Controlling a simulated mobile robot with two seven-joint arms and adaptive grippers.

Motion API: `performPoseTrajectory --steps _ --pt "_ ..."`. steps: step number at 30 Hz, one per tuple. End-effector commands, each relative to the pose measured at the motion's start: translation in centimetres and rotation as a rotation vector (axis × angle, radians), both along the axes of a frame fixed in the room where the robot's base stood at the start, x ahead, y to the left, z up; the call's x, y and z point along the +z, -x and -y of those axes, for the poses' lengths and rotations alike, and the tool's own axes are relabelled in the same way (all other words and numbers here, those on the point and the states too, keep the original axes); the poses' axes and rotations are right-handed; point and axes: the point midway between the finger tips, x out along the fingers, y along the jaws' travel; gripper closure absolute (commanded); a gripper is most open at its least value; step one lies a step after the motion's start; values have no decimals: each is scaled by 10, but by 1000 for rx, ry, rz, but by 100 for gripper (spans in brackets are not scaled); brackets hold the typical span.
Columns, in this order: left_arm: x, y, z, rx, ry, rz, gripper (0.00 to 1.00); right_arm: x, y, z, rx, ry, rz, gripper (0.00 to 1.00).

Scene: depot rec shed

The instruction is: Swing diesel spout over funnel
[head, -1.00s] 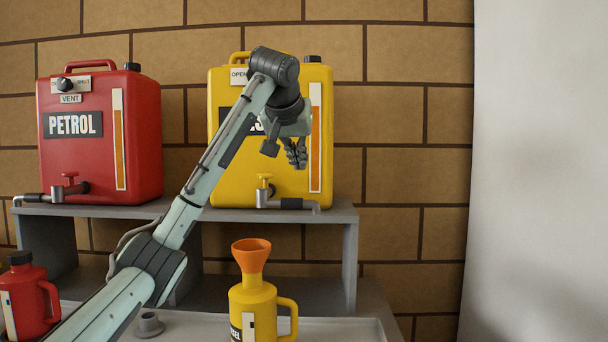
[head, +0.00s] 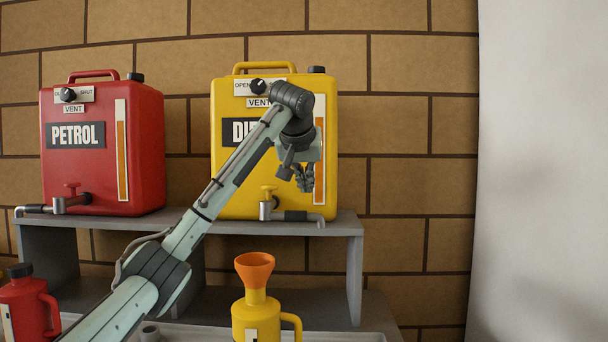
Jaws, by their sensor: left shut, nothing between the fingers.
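The yellow diesel container (head: 226,180) stands on the grey shelf, its label partly hidden by my left arm. At its foot is a yellow-handled tap (head: 268,194) with a grey and black spout (head: 297,216). The spout points right along the shelf front, its tip bent down. The orange funnel (head: 254,270) sits upright in the yellow can (head: 252,318), below the shelf and left of the spout tip. My left gripper (head: 305,182) is shut and empty, pointing down in front of the container, above the spout and apart from it in the picture. My right gripper is not in view.
A red petrol container (head: 146,150) with its own tap (head: 68,202) stands left on the shelf (head: 345,224). A red can (head: 24,305) is at lower left. A vent knob (head: 259,86) is high on the diesel container. A pale panel (head: 540,170) fills the right side.

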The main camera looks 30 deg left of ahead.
Motion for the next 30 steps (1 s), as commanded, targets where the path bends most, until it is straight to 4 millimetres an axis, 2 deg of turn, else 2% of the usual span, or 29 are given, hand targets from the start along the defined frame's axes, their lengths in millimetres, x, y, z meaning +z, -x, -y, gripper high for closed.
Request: performPoseTrajectory --steps 6,15,30 --pt "-28 -27 -15 2 0 -2 100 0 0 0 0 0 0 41" --pt "-42 2 0 -1 -2 1 100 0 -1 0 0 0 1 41" --pt "-45 7 1 -2 1 0 100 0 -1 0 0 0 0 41"
